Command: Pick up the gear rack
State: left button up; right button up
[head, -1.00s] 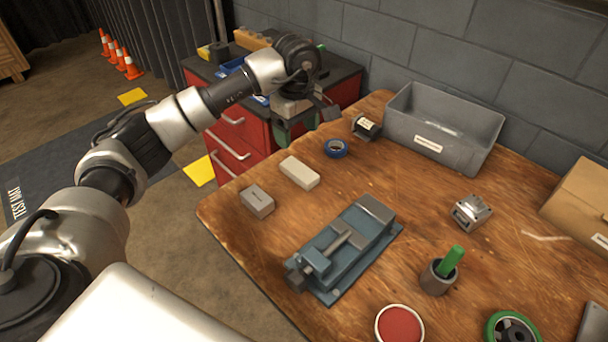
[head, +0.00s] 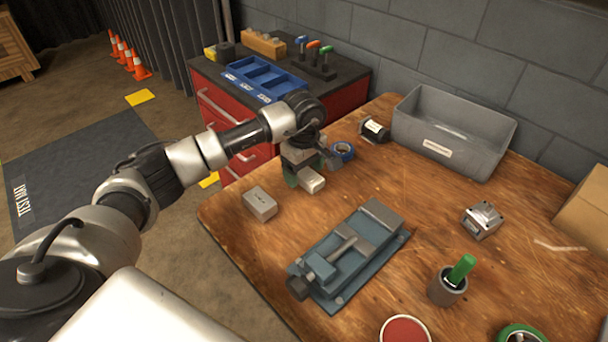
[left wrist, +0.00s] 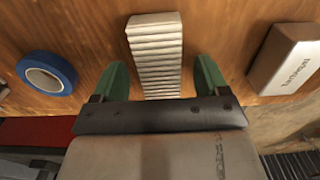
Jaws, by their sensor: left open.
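The gear rack (head: 313,181) is a pale bar near the left back edge of the wooden table, partly hidden by my left gripper in the head view. In the left wrist view the gear rack (left wrist: 155,50) shows ridged teeth across its top. My left gripper (head: 304,176) is over it. In the left wrist view its green fingers (left wrist: 161,75) are open, one on each side of the rack, with a gap to both sides. The rack's near end is hidden behind the gripper body. My right gripper is not in view.
A labelled grey block (head: 260,204) lies to the left of the rack in the head view, and a blue tape roll (head: 343,150) lies behind it. A vise (head: 350,255) stands nearer the front. A grey bin (head: 453,135) stands at the back. A red cabinet (head: 350,98) adjoins the table.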

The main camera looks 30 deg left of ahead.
aim_at(304, 171)
pick_arm(q)
jog(key=shift+f, duration=0.25)
jog(key=c, duration=1.1)
jog(key=shift+o, duration=0.2)
jog(key=shift+r, duration=0.1)
jog(key=shift+r, duration=0.55)
notch_tip(304, 171, up, 3)
jog(key=shift+w, duration=0.1)
jog(key=w+d+r, duration=0.2)
jog(key=d+r, duration=0.4)
jog(key=d, duration=0.5)
jog(key=shift+d+r, duration=0.3)
jog(key=shift+r, duration=0.1)
